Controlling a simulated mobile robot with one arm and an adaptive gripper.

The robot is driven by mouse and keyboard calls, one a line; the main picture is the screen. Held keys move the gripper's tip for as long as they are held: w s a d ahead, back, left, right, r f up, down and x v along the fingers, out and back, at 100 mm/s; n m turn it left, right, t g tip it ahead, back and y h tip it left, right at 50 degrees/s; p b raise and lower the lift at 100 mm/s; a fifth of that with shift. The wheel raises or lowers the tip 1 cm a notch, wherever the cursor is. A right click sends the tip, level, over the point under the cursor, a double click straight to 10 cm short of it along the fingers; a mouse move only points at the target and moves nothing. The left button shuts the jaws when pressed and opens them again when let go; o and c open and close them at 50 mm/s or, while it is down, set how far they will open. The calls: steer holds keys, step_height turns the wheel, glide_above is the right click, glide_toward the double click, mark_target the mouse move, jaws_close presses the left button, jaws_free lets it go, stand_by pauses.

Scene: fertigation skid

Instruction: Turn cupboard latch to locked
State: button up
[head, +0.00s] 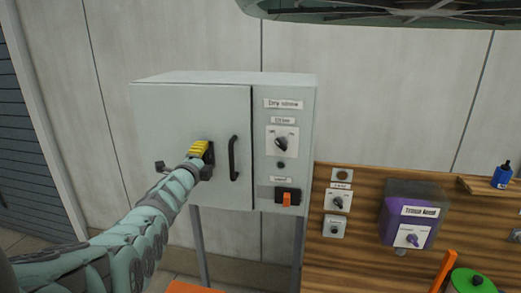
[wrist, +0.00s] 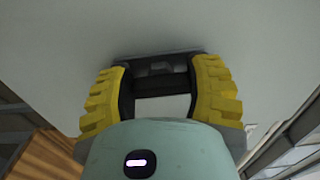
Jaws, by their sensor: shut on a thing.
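The pale grey cupboard (head: 165,112) stands against the wall in the head view, its door shut. My gripper (head: 201,150), with yellow finger pads, is at the door's front, left of the black door handle (head: 234,158). In the wrist view my gripper (wrist: 158,78) has a finger on each side of a dark bar, the cupboard latch (wrist: 156,68), and is shut on it. The latch lies flat across the picture against the pale door. In the head view my gripper hides the latch, and I cannot read any lock marking.
Right of the door is a panel with a black knob (head: 281,144) and an orange switch (head: 287,199). A wooden board (head: 365,190) with small dials and a purple box (head: 408,222) stands to the right. A blue bottle (head: 501,177) sits on a small shelf.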

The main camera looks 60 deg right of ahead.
steer(key=o, duration=1.2)
steer(key=shift+r, duration=0.1)
